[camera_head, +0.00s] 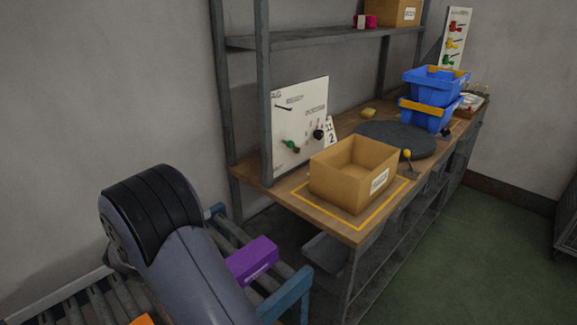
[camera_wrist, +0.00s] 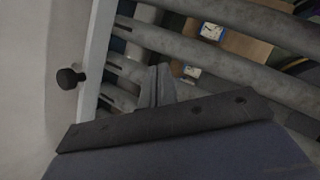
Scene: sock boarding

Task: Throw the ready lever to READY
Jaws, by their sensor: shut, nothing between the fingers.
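I cannot read a READY label in either view. The white panel (camera_head: 300,125) at the back of the workbench carries a green-handled lever (camera_head: 290,146), a black knob (camera_head: 318,134) and small print. A short lever with a yellow knob (camera_head: 407,154) stands at the bench's front edge. In the wrist view a black knob (camera_wrist: 70,78) sticks out at the left, beside a pale rail; which control it is, I cannot tell. My gripper (camera_wrist: 160,82) is shut and empty, over grey rollers. In the head view my arm hides it.
An open cardboard box (camera_head: 352,175) sits inside a yellow outline on the bench. Behind it are a dark round mat (camera_head: 395,140) and stacked blue bins (camera_head: 435,95). A purple box (camera_head: 252,258) lies on the roller conveyor (camera_head: 85,300).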

